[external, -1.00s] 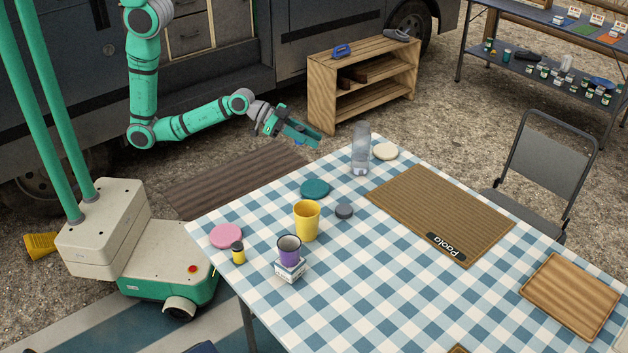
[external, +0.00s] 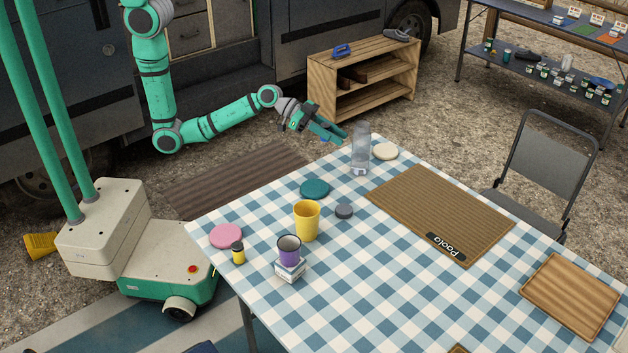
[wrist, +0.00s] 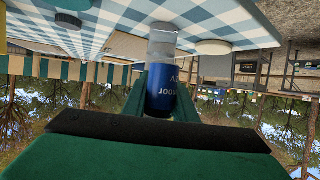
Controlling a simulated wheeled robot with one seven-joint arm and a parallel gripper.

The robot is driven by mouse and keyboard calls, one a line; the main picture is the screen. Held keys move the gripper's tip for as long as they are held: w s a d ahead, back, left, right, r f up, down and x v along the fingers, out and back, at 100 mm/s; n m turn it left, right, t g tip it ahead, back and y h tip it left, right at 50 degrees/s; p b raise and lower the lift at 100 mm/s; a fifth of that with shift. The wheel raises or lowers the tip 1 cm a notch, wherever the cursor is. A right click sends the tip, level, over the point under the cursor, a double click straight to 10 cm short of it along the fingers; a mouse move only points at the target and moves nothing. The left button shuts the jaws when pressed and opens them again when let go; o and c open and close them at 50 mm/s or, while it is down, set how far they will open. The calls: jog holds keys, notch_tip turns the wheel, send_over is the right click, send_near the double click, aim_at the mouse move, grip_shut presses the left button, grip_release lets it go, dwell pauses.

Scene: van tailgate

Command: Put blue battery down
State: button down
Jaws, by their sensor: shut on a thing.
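My gripper (external: 326,132) is shut on the blue battery and holds it in the air just off the far left edge of the checked table (external: 390,285), close to the clear bottle (external: 361,150). In the wrist view, the blue battery (wrist: 161,98) with pale lettering sits between the green fingers of my gripper (wrist: 160,105). The external view shows little of the battery, as the fingers largely cover it. The clear bottle (wrist: 162,40) appears directly behind the battery in the wrist view.
A cream disc (external: 385,151) lies right of the bottle. A teal disc (external: 315,189), a dark grey disc (external: 344,211), a yellow cup (external: 307,222) and a pink disc (external: 226,236) are on the table. A brown mat (external: 430,205) lies right.

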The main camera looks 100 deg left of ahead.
notch_tip(320, 180, up, 17)
jog(key=m+g+h, duration=0.9)
jog(key=m+g, duration=0.6)
jog(key=m, duration=0.2)
send_over(344, 254)
notch_tip(344, 254, down, 18)
jog(key=shift+f, duration=3.5)
jog(key=shift+f, duration=0.5)
